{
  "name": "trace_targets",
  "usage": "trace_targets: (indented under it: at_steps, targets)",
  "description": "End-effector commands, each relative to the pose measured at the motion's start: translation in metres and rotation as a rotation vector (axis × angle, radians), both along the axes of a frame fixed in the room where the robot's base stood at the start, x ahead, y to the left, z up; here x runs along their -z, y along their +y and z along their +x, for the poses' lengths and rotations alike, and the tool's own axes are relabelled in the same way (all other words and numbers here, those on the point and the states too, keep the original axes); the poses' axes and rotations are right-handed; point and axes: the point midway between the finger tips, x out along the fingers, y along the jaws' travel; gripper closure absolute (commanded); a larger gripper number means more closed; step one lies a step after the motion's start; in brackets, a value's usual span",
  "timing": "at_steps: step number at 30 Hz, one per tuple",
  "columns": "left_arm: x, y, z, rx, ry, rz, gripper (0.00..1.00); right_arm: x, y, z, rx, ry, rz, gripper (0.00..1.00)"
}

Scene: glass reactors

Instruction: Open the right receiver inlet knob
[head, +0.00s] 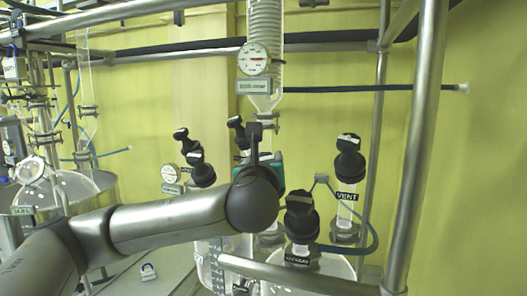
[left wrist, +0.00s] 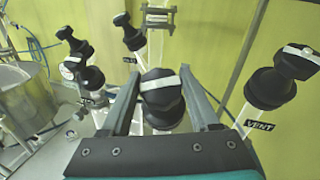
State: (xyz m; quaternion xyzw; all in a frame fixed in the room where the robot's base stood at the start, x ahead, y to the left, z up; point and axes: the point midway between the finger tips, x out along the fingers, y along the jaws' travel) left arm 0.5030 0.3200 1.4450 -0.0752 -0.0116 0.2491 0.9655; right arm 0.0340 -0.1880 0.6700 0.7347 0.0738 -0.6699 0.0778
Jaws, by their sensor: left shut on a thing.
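A black round knob with a white stripe (left wrist: 162,100) stands between the two fingers of my left gripper (left wrist: 160,82) in the left wrist view. The gripper is shut on it, and the stripe runs nearly across the picture from finger to finger. No label shows on this knob, so I cannot confirm by label that it is the right receiver inlet knob. In the head view my left gripper (head: 255,135) is mostly behind my forearm, which hides the held knob. My right gripper is not in view.
A VENT knob (head: 348,160) stands to the right, also in the left wrist view (left wrist: 280,82). A VACUUM knob (head: 300,215) is nearer, close beside my wrist. More black knobs (head: 200,168) stand left. A gauge (head: 254,58) hangs above. A metal post (head: 418,140) rises at right.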

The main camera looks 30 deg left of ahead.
Motion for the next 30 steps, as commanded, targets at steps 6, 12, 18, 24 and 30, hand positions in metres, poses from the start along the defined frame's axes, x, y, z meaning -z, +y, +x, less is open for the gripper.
trace_targets:
  at_steps: [6,12,18,24,30]
  targets:
    - [-0.004,-0.002,0.001,-0.178,-0.023,-0.109,0.94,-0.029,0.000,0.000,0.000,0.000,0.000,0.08]
    - [-0.006,-0.001,0.001,-0.342,-0.045,-0.200,0.94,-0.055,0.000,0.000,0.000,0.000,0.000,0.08]
    - [-0.006,-0.003,0.002,-0.466,-0.068,-0.273,0.94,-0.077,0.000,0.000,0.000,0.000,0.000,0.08]
    - [-0.004,-0.004,0.002,-0.584,-0.089,-0.347,0.94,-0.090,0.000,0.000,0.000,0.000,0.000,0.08]
    - [-0.002,-0.002,0.002,-0.708,-0.103,-0.413,0.94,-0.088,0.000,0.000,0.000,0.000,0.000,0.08]
